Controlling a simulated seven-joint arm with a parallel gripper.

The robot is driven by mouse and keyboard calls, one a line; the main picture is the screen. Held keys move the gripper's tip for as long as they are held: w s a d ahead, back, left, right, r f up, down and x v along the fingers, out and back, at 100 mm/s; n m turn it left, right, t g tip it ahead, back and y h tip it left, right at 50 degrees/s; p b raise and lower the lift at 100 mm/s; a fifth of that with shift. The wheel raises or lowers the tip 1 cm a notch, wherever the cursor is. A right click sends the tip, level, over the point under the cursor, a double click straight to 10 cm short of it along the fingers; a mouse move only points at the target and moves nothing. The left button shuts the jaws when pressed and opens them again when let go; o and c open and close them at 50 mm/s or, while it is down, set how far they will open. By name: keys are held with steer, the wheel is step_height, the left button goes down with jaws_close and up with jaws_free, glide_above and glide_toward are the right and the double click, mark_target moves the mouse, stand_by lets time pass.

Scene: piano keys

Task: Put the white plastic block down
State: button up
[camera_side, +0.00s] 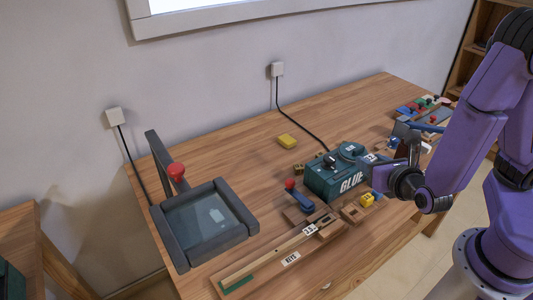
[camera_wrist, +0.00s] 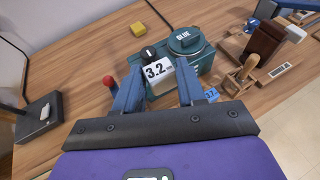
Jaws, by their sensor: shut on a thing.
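The white plastic block (camera_wrist: 158,73), marked "3.2", sits between the blue fingers of my gripper (camera_wrist: 159,80) in the wrist view. My gripper is shut on it. In the side view the small white block (camera_side: 368,158) shows at the tip of my gripper (camera_side: 374,160), just right of the green glue machine (camera_side: 325,180). The block appears held above the table, close to the machine; the exact gap cannot be told. Its underside is hidden.
A black-framed tray press with a red knob (camera_side: 176,171) stands at left. A wooden rail (camera_side: 265,262), a blue lever with a red knob (camera_side: 298,196) and small wooden parts lie in front of the machine. A yellow block (camera_side: 287,141) lies behind. The table's back middle is clear.

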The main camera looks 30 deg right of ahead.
steer(key=shift+r, duration=0.5)
steer(key=w+a, duration=0.3)
steer(key=w, duration=2)
steer(key=shift+w+y, duration=0.15)
steer(key=shift+y, duration=0.15)
step_height(320, 180, down, 5)
steer(key=shift+w, duration=0.15)
steer(key=w+f, duration=0.3)
steer(key=w, duration=0.1)
steer(key=w+f, duration=0.2)
steer(key=w, duration=0.2)
steer(key=w+a+f, duration=0.1)
steer(key=w+f, duration=0.2)
steer(key=w, duration=0.1)
steer(key=shift+w+f, duration=1)
steer(key=shift+f, duration=0.2)
step_height(320, 180, down, 2)
steer(key=shift+f, duration=0.4)
jaws_close()
steer(key=o, duration=1)
jaws_free()
